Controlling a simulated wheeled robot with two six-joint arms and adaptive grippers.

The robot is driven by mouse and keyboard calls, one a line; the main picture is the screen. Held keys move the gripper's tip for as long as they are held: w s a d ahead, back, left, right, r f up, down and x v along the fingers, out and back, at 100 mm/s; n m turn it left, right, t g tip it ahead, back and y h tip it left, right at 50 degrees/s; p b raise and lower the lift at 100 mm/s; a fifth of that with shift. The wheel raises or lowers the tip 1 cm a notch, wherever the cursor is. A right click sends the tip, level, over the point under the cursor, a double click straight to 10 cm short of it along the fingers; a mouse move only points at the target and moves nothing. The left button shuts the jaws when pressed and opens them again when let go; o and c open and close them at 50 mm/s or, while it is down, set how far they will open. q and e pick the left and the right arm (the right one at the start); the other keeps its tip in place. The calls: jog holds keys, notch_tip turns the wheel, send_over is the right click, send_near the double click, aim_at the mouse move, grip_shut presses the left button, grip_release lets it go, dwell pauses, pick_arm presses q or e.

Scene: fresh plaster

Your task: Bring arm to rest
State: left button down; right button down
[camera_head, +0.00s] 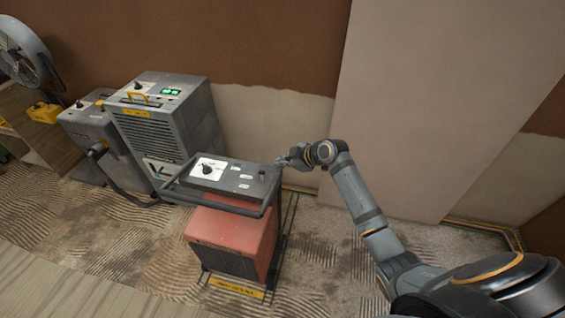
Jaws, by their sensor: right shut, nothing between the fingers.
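My right arm (358,200) comes in from the lower right and reaches up toward the middle of the view. My right gripper (283,161) is shut and empty. It shows just past the right end of a red and grey wheeled heater-like machine (232,232), by its dark handle frame. I cannot tell whether it touches the frame. The machine has a grey top panel with a round dial (209,169) on a white plate and small labels. My left gripper is not in view.
A grey dehumidifier-like unit (165,125) with a green display and another grey machine (92,130) stand at the left. A fan (25,52) is at the far upper left. A pale panel (430,100) covers part of the brown wall. Patterned floor (340,270) lies open in front.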

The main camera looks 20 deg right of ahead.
jog(key=s+d+f+m+g+h, duration=0.1)
jog(key=s+d+f+m, duration=0.3)
jog(key=f, duration=0.6)
jog(key=s+d+f+m+g+h, duration=0.1)
jog(key=s+f+m+h, duration=0.1)
jog(key=s+f, duration=0.65)
jog(key=s+d+f+m+g+h, duration=0.1)
jog(key=s+d+f+m, duration=0.15)
jog(key=f, duration=0.95)
jog(key=s+f+m+g, duration=0.1)
jog(key=s+f, duration=0.4)
jog(key=s, duration=0.7)
jog(key=s+f+m+g+h, duration=0.1)
jog(key=s+f, duration=0.5)
jog(key=s, duration=0.6)
jog(key=s+a+f+m+g+h, duration=0.1)
jog(key=s+f, duration=0.4)
jog(key=s, duration=0.7)
jog(key=shift+s+f+m+g, duration=0.25)
jog(key=shift+f+m+g, duration=0.15)
jog(key=shift+m+g, duration=0.2)
